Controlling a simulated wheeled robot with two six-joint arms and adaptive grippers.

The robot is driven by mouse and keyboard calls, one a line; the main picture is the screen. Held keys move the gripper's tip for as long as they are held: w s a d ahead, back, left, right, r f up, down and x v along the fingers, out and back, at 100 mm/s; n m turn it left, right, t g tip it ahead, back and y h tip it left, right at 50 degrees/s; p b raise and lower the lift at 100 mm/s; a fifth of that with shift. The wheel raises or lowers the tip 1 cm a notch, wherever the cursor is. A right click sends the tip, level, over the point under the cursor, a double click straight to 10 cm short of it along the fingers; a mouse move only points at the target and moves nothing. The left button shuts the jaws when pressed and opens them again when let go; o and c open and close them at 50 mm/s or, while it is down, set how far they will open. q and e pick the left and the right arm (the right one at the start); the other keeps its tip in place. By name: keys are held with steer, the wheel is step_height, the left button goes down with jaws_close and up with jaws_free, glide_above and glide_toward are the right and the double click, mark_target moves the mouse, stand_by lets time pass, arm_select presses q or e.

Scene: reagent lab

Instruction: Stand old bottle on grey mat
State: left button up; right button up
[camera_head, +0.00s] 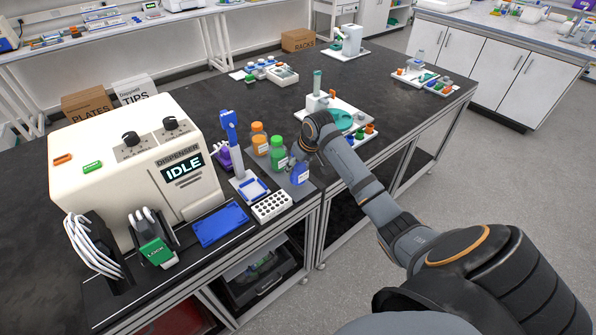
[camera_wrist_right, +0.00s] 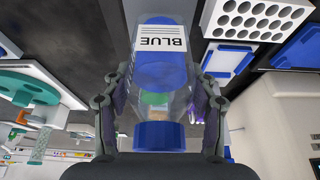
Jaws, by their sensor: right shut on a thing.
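A clear bottle with blue liquid and a blue cap (camera_wrist_right: 158,136) fills the middle of the right wrist view, its label reading BLUE. My right gripper (camera_wrist_right: 165,98) is shut on it, one finger on each side. In the head view the blue bottle (camera_head: 300,174) shows beside the gripper (camera_head: 298,157), over the front of a dark grey mat (camera_head: 308,187). It looks about upright. I cannot tell whether its base touches the mat. An orange bottle (camera_head: 259,140) and a green bottle (camera_head: 279,150) stand just behind it. My left gripper is out of view.
A white rack with holes (camera_head: 272,206) and a blue-and-white pipette stand (camera_head: 247,186) are close on the left. The dispenser (camera_head: 130,165) reads IDLE. A white tray with a green disc (camera_head: 340,120) lies beyond my arm. The bench's front edge is close.

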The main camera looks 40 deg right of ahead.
steer(key=shift+w+d+f+p, duration=0.1)
steer(key=shift+f+p, duration=0.35)
steer(key=shift+f, duration=1.25)
steer(key=shift+f, duration=0.15)
steer(key=o, duration=1.4)
steer(key=shift+r, duration=0.4)
steer(key=v, duration=1.1)
steer(key=shift+s+r+b, duration=0.2)
steer(key=shift+s+b, duration=0.05)
steer(key=shift+b, duration=0.05)
